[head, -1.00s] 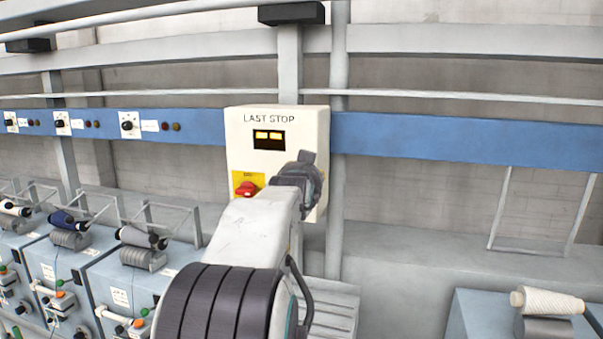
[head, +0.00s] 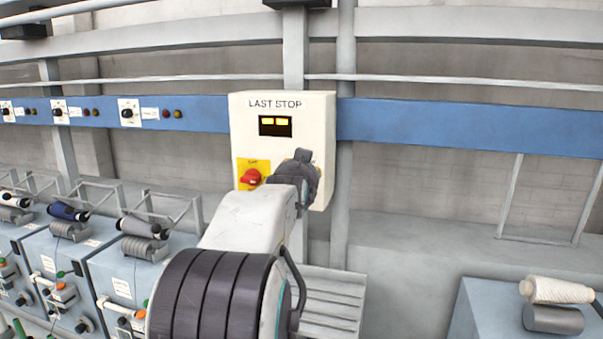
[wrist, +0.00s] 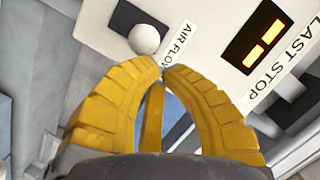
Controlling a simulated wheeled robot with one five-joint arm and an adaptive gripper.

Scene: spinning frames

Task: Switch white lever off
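The white lever shows as a round white knob (wrist: 144,39) on a dark slot beside the "AIR FLOW" label in the wrist view. My gripper (wrist: 162,68) has yellow ribbed fingers whose tips meet just below the knob in the picture. Nothing shows held between them. I cannot tell whether the tips touch the knob.
A red rotary switch (head: 251,177) on a yellow plate sits left of my wrist on the same box. A lit display (head: 275,126) is above it. A blue rail (head: 430,125) runs behind. Grey-blue machines (head: 120,275) stand at the left, and a white bobbin (head: 558,290) at the right.

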